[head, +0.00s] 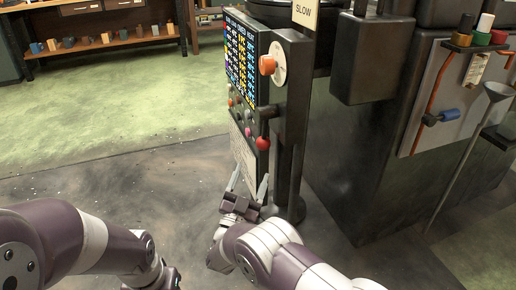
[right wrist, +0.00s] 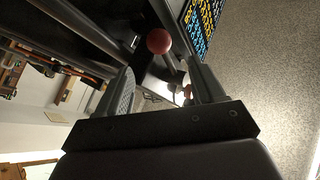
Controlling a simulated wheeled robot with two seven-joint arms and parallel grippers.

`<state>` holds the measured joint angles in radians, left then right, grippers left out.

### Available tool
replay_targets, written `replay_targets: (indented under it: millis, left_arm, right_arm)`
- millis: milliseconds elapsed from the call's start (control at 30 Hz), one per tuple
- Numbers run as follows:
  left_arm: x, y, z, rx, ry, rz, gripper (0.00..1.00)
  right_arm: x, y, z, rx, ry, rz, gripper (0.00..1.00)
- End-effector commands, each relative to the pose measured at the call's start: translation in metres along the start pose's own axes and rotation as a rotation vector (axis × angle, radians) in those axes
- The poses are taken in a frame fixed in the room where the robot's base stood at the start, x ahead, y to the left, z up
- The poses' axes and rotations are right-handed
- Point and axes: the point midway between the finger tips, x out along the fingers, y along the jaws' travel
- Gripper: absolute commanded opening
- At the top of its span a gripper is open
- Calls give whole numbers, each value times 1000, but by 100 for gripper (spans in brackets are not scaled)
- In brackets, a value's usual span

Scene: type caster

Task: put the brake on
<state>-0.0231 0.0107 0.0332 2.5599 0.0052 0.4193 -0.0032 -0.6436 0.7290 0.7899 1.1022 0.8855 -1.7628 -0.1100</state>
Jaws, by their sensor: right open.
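A lever with a red ball knob (head: 262,143) hangs down on a dark post beside the display panel (head: 240,60); which control is the brake is not labelled legibly. The red ball (right wrist: 158,41) also shows in the right wrist view, beyond the fingers. My right gripper (head: 249,181) is open and empty, fingers pointing up, a little below the ball and apart from it. Its two fingers (right wrist: 162,88) stand either side of a gap in the right wrist view. My left gripper (head: 168,280) is partly cut off at the bottom edge, and its jaws cannot be made out.
An orange knob on a cream disc (head: 279,64) sits higher on the post. Small coloured knobs line the panel's lower part. A large dark machine (head: 365,150) stands to the right, with a blue-handled control (head: 448,115). A wooden shelf (head: 105,42) stands far left. Floor at left is clear.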

Motion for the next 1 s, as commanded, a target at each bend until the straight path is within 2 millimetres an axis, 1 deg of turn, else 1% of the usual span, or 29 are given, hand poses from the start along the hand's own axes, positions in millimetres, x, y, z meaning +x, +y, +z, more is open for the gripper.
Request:
replay_targets:
  millis: [33,133,233,400,433,467,500,533,567,600,633,667,700,733,800,833,867,1000]
  left_arm:
    - [-6,0,-1,0,0,0,52]
    - [-8,0,-1,0,0,0,52]
    - [-7,0,-1,0,-1,0,52]
    - [-7,0,-1,0,-1,0,52]
    - [-7,0,-1,0,-1,0,52]
    - [-8,0,-1,0,-1,0,52]
    - [-14,0,-2,0,-1,0,52]
    - [-21,0,-2,0,-1,0,52]
    - [-28,0,-3,0,-1,0,52]
    - [-34,0,-4,0,0,0,52]
    - [-37,0,-4,0,0,0,52]
    - [-39,0,-5,0,0,0,52]
    - [-41,0,-5,0,0,0,52]
    - [-41,0,-5,0,0,0,52]
    - [-39,0,-5,0,0,0,52]
    - [-38,0,-4,0,0,0,52]
    - [-37,0,-4,0,-1,0,52]
    - [-34,0,-4,0,-1,0,52]
  right_arm:
    - [-6,-2,-2,0,-1,0,68]
    - [-17,-1,-1,1,0,-1,68]
    - [-21,0,0,0,0,1,68]
    - [-21,0,1,1,1,1,68]
    - [-21,0,1,0,1,2,61]
    - [-18,2,-1,-2,3,7,52]
    - [-6,8,-8,-6,14,26,39]
    - [6,22,-16,-31,15,45,29]
    - [11,39,-21,-81,0,25,19]
    - [10,58,-26,-131,-21,-32,6]
    - [4,68,-28,-153,-43,-86,0]
    - [-3,76,-30,-164,-68,-142,0]
    - [-15,83,-33,-164,-104,-214,0]
    - [-27,87,-33,-154,-133,-266,0]
    - [-53,87,-32,-111,-191,-369,0]
    - [-60,84,-32,-89,-205,-400,0]
    - [-63,82,-32,-70,-210,-419,0]
    - [-48,72,-30,-40,-198,-424,0]
